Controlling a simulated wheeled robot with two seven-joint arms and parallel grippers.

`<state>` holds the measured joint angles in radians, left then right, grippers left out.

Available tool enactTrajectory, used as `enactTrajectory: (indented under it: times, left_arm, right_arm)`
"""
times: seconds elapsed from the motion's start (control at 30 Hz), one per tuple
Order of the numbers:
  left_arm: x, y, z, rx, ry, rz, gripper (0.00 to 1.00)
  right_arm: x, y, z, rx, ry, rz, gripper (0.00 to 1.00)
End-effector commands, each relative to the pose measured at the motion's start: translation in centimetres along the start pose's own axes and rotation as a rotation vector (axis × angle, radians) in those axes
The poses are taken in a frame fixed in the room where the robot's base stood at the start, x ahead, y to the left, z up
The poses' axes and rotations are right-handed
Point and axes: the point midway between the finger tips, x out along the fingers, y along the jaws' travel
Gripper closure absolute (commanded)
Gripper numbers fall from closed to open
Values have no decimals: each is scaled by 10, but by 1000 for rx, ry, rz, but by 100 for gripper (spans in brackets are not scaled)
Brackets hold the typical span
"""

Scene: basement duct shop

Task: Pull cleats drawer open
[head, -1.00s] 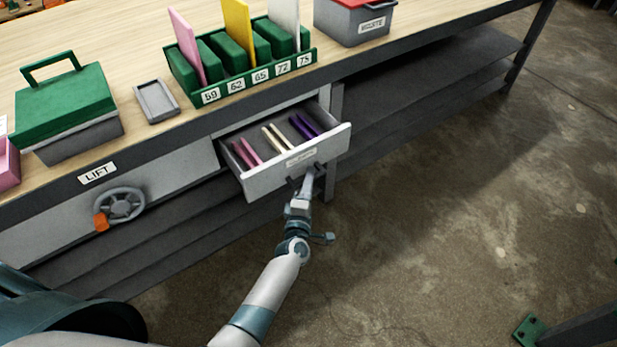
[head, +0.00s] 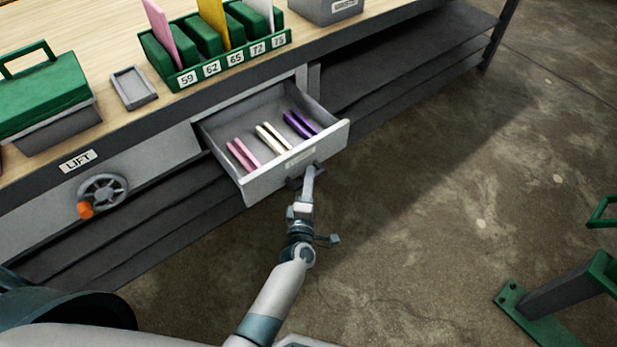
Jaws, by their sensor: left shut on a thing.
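The cleats drawer (head: 220,145) stands well open below the bench top. Pink strips (head: 242,154), cream strips (head: 272,137) and purple strips (head: 300,124) lie in separate groups on its floor. The label on its front is too blurred to read. My left gripper (head: 309,174) is shut on the drawer handle (head: 294,182) at the middle of the drawer front. The fingers partly hide the handle. My right gripper is not in view.
A green rack (head: 235,60) with numbered slots, a small grey tray (head: 133,88) and a green-lidded box (head: 45,100) stand on the bench. A handwheel (head: 102,192) is on the bench front at left. A green-footed stand (head: 550,300) is at lower right. Open floor lies between.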

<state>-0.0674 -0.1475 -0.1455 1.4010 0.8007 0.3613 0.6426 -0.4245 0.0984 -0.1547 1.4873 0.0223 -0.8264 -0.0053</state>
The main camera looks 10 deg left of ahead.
Motion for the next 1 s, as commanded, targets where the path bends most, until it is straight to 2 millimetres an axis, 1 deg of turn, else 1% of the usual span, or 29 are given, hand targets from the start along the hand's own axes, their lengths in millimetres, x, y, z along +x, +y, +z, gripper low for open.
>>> enactTrajectory:
  times: [0.03, 0.07, 0.1, 0.13, 0.47, 0.67, 0.77, 0.83, 1.0]
  left_arm:
    - [0, -1, 0, 0, 0, -2, 100]
    - [0, -1, 0, 0, 0, -2, 84]
    - [0, -1, 0, 0, 0, -2, 75]
    - [0, -1, 0, 0, 0, -2, 70]
    - [-1, 0, 0, 0, 0, -1, 70]
    - [-10, 0, 0, 1, 0, -2, 70]
    - [-22, 0, 0, 2, -1, -3, 70]
    - [-32, 1, 0, 1, 0, -2, 70]
    - [-64, 1, -1, 0, 0, -3, 70]
  right_arm:
    - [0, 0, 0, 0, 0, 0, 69]
    - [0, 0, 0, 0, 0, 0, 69]
    - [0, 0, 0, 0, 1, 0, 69]
    - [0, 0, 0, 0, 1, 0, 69]
    - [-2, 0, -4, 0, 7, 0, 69]
    - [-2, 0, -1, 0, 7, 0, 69]
    - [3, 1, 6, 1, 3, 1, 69]
    - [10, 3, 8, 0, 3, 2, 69]
    - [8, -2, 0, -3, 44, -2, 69]
